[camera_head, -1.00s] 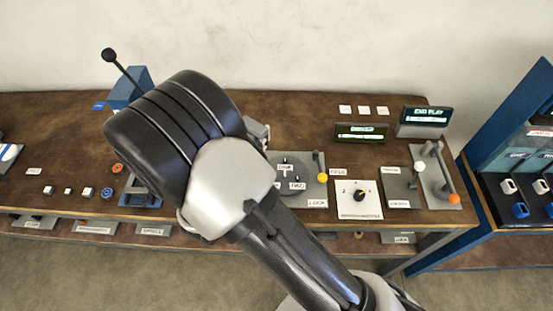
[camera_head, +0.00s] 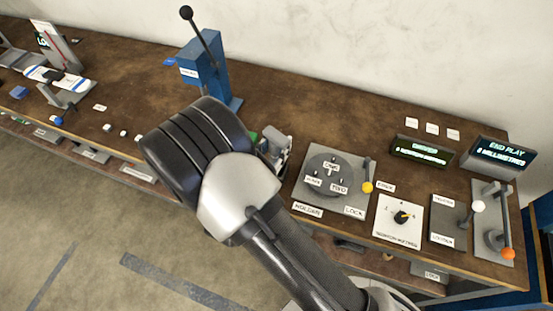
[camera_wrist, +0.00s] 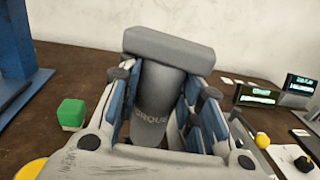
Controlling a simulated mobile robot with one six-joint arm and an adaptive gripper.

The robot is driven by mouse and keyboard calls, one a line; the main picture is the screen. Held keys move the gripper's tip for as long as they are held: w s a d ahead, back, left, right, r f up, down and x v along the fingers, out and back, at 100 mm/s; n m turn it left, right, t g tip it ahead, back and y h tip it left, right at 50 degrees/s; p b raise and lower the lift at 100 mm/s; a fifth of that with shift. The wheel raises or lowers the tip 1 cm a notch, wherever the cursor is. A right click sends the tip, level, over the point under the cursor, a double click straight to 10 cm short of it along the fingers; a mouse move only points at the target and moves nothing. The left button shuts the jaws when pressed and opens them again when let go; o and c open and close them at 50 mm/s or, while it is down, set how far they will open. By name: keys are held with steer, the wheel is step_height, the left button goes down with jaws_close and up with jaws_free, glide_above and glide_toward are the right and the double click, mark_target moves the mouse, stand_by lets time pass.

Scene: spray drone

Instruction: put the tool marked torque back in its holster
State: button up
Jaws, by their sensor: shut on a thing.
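The torque tool (camera_wrist: 156,105) is a grey cylinder with a wide grey bar across its top; its marking reads "ORQUE" in the wrist view, the first letter being hidden. My gripper (camera_wrist: 165,112) is shut on it, with blue-padded fingers on both sides of the cylinder. In the head view my gripper (camera_head: 275,148) is partly hidden behind my wrist, above the bench and left of the round holder plate. The tool's lower end is hidden. Labelled places (camera_head: 90,154) run along the bench's front below the top; their labels are too small to read, so I cannot tell the holster.
A blue press (camera_head: 207,72) with a long lever stands behind my gripper. A green block (camera_wrist: 72,113) is left of it. The holder plate (camera_head: 310,196), yellow-knobbed lever (camera_head: 367,187), dial panel (camera_head: 388,232) and displays (camera_head: 495,152) are right. The bench's back middle is clear.

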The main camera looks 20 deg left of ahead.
mark_target(273, 162)
steer(key=shift+f+b, duration=0.6)
steer(key=shift+f, duration=2.05)
steer(key=shift+f, duration=0.15)
steer(key=o, duration=0.7)
steer(key=shift+f, duration=0.15)
steer(key=o, duration=0.5)
steer(key=shift+r, duration=0.3)
steer(key=s, duration=0.4)
steer(key=s+a+p, duration=0.1)
steer(key=s, duration=0.3)
steer(key=s+a, duration=0.1)
steer(key=s, duration=0.2)
steer(key=shift+s+a, duration=0.15)
steer(key=shift+s, duration=0.25)
